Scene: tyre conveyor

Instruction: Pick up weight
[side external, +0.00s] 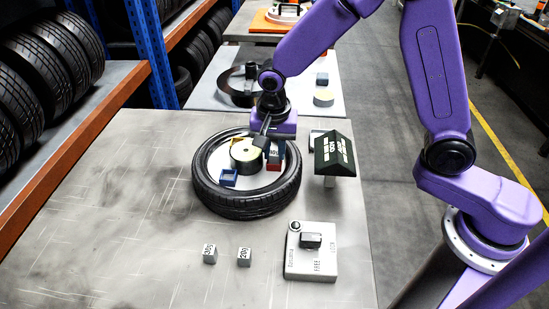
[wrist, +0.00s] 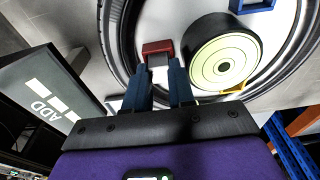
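My gripper (side external: 268,143) hangs over the right part of the tyre (side external: 245,203), with its two fingers apart. In the wrist view, my gripper (wrist: 160,72) points at a small grey block (wrist: 157,60) in a red holder (wrist: 157,47). The fingertips are on either side of the grey block's near end; I see no clear grip on it. The red holder (side external: 273,167) also shows inside the tyre in the side view, partly hidden. Two small grey cubes with printed numbers, a left one (side external: 210,254) and a right one (side external: 244,257), stand on the table in front.
Inside the tyre are a black cylinder with a pale yellow top (side external: 245,152) and a blue holder (side external: 229,178). A dark sign reading ADD (side external: 335,155) stands close at the right. A white control box (side external: 311,263) sits front right. The table's front left is clear.

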